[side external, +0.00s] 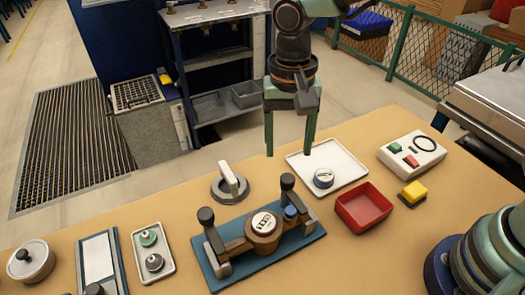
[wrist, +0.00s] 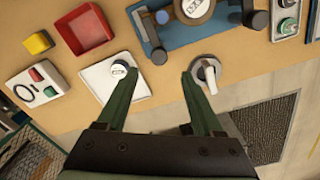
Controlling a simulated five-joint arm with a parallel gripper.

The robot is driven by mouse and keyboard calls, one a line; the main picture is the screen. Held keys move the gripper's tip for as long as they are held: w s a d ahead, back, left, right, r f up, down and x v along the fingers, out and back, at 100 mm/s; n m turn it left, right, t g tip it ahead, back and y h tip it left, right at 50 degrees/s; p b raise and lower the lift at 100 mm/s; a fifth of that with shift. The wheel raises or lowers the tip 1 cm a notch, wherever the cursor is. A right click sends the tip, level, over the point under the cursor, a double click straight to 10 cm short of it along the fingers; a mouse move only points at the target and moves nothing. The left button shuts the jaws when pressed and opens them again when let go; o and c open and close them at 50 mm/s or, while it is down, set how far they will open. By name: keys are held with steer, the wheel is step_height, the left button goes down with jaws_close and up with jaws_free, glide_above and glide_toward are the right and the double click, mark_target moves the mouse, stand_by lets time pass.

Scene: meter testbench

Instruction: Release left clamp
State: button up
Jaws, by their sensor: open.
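The meter fixture has a blue base plate (side external: 303,240) in the side view, with a round meter (side external: 264,223) held in its middle. A clamp with an upright black handle stands at each end: the left clamp (side external: 207,218) and the right clamp (side external: 288,184). In the wrist view the base plate (wrist: 210,30) is at the top, partly cut off, and one black clamp handle (wrist: 159,56) is close to the fingertips. My gripper (side external: 289,152) is open and empty, with green fingers pointing down, above and behind the fixture; the wrist view shows it too (wrist: 160,78).
A white tray (side external: 344,163) with a small round part, a red bin (side external: 364,207), a yellow block (side external: 412,193) and a button box (side external: 412,152) are to the right. A white-handled round device (side external: 229,186) stands behind the fixture. Parts trays (side external: 152,252) are at the left.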

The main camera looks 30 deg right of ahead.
mark_target(287, 177)
step_height(287, 177, down, 8)
steer(key=shift+d+f, duration=0.1)
steer(key=shift+d, duration=0.05)
stand_by(0.3)
jaws_close()
